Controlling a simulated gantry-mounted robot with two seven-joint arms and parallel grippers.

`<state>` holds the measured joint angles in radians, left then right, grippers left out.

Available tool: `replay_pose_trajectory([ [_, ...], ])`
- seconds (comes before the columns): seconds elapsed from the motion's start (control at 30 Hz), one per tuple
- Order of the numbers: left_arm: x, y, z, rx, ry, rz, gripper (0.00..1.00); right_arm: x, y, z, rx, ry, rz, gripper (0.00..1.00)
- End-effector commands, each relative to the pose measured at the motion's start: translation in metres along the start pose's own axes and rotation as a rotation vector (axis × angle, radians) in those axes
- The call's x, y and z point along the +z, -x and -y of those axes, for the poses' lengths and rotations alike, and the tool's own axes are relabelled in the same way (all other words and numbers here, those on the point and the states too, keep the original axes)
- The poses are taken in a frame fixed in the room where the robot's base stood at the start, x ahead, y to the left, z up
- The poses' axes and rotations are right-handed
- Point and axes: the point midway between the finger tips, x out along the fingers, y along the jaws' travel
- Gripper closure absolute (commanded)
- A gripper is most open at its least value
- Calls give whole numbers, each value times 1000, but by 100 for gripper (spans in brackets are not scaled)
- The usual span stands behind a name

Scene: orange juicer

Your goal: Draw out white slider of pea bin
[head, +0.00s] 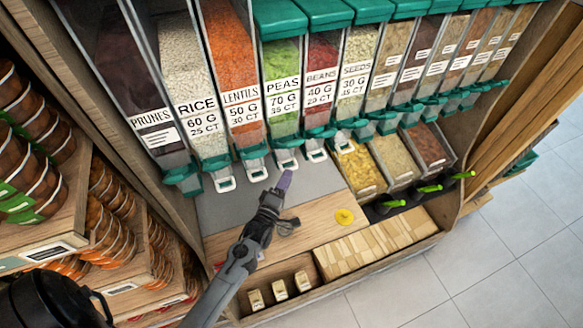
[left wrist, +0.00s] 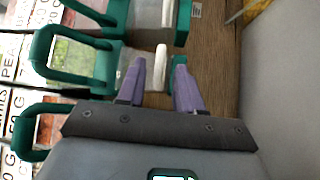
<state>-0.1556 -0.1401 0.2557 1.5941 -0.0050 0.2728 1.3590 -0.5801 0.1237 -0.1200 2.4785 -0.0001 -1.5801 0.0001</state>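The pea bin (head: 282,70) is a clear bin of green peas labelled PEAS, with a green dispenser at its base. Its white slider (head: 286,160) sits at the front of that dispenser. In the left wrist view, the white slider (left wrist: 160,66) lies between my purple fingertips. My left gripper (head: 286,181) is just in front of and below the pea dispenser. The left wrist view shows this gripper (left wrist: 160,68) open, with gaps beside the slider; whether either finger touches it I cannot tell. My right gripper is not in view.
The lentils slider (head: 257,173) and beans slider (head: 316,155) are close on either side. Below are a grey counter (head: 225,205) and a wooden front with a yellow round tag (head: 344,216). Open trays (head: 360,170) stand to the right.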

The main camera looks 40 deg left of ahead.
Motion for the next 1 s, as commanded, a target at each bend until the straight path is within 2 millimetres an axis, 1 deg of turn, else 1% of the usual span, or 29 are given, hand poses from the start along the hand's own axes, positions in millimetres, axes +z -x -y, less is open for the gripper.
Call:
replay_pose_trajectory([
  [0.03,0,-10,-1,2,0,1,65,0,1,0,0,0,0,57],
  [0.1,0,-20,-1,2,-1,1,65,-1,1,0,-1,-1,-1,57],
  [0.3,0,-40,0,1,-1,1,65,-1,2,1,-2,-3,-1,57],
  [0.5,0,-47,0,-1,-2,0,65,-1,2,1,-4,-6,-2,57],
  [0.73,0,-48,0,-1,-2,0,65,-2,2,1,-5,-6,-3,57],
  [0.77,0,-48,0,-1,-2,0,66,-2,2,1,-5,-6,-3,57],
  [0.9,0,-47,0,-1,-1,1,88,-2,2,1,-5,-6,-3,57],
  [1.0,0,-47,0,0,-1,1,100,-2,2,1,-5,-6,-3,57],
])
